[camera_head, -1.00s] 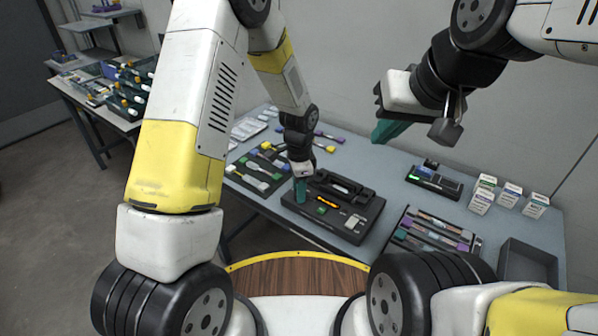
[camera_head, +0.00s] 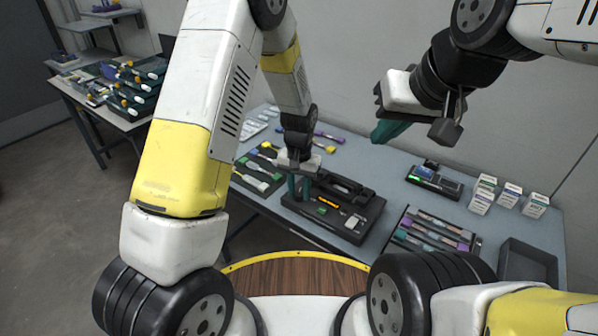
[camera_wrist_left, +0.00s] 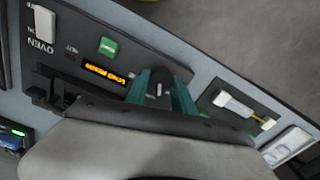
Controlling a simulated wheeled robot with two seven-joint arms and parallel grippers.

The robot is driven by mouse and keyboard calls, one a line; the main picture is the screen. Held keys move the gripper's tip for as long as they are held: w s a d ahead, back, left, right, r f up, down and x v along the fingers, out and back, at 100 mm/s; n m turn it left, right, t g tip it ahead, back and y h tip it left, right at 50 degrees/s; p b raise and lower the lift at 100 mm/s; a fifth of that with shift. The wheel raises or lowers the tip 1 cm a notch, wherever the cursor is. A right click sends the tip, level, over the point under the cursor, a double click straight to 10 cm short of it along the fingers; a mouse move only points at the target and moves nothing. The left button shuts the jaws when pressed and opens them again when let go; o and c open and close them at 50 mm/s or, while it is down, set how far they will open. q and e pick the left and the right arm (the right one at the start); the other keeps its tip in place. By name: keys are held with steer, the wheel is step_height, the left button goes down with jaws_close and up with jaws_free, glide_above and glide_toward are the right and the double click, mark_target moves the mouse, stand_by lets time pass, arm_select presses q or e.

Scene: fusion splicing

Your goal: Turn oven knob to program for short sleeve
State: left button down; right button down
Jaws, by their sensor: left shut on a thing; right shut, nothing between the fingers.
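The black oven unit (camera_head: 345,222) sits on the table in front of me. It also shows in the left wrist view (camera_wrist_left: 75,35), with an orange lit display (camera_wrist_left: 105,73), a green button (camera_wrist_left: 108,46) and a white switch (camera_wrist_left: 43,25). My left gripper (camera_head: 299,187) is at the left part of the oven, pointing down. In the left wrist view its teal fingers (camera_wrist_left: 158,95) are closed around the dark oven knob (camera_wrist_left: 158,88). The display text is too blurred to read. My right gripper (camera_head: 385,132) is shut and empty, raised above the back of the table.
A tray of tools (camera_head: 252,180) lies left of the oven. A rack of colored pieces (camera_head: 437,232) is to its right. A small black device (camera_head: 435,180), several white boxes (camera_head: 508,195) and an empty grey bin (camera_head: 530,262) stand further right.

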mark_target(299, 193)
arm_select(q)
steer(key=n, duration=0.5)
steer(key=shift+n, duration=0.4)
stand_by(0.4)
steer(key=c, duration=1.1)
jaws_free()
steer(key=shift+r, duration=3.95)
